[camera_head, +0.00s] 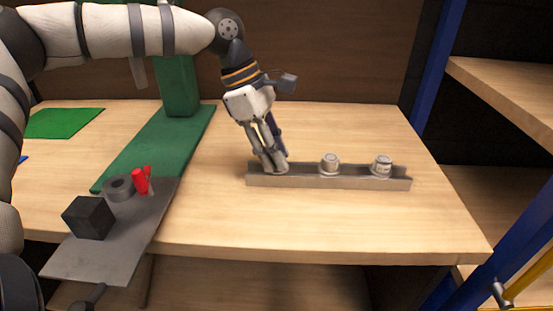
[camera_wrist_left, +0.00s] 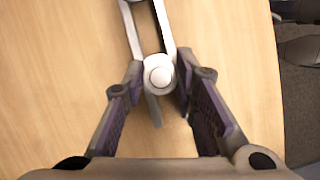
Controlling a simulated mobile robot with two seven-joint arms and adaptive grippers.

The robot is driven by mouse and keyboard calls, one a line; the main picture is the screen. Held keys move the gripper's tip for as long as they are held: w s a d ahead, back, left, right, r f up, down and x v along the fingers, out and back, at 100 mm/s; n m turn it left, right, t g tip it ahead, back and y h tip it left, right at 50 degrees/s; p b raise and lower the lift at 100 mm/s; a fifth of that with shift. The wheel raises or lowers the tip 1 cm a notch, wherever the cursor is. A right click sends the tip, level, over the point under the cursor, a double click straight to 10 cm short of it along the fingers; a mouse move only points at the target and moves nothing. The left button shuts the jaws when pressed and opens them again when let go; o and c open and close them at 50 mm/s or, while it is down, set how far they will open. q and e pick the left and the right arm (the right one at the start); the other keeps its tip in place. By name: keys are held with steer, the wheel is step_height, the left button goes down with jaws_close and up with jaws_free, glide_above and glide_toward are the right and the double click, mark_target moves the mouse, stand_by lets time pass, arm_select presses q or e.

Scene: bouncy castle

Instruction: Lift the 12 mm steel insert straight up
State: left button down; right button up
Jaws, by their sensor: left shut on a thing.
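A long grey metal rack (camera_head: 330,182) lies on the wooden table, and its end also shows in the left wrist view (camera_wrist_left: 135,35). My left gripper (camera_head: 272,166) comes down tilted at the rack's left end. Its fingers are shut on a round silver steel insert (camera_wrist_left: 158,74), one finger on each side. The fingers mostly hide this insert in the head view. Two other steel inserts stand in the rack, one near the middle (camera_head: 329,164) and one near the right end (camera_head: 381,166). I cannot read a size on the held insert or tell whether it is clear of the rack.
A green stand (camera_head: 150,150) is left of the rack. A grey plate (camera_head: 105,255) at the front left carries a black cube (camera_head: 88,217), a dark ring (camera_head: 119,189) and a red piece (camera_head: 141,181). The table right of the rack is clear. Blue shelf posts stand at the right.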

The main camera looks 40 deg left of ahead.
arm_select(q)
steer(key=shift+s+f, duration=0.1)
steer(key=shift+r, duration=0.4)
steer(key=r, duration=0.3)
steer(key=shift+s+d+r+p, duration=0.15)
steer(key=shift+s+r+p, duration=0.15)
steer(key=shift+s+p, duration=0.1)
steer(key=s+d+r+p, duration=0.3)
steer(key=s+r, duration=0.5)
steer(key=s, duration=0.4)
steer(key=shift+d+r, duration=0.25)
steer(key=shift+d, duration=0.65)
arm_select(e)
steer(key=w+r+t, duration=0.2)
steer(key=w+r, duration=0.3)
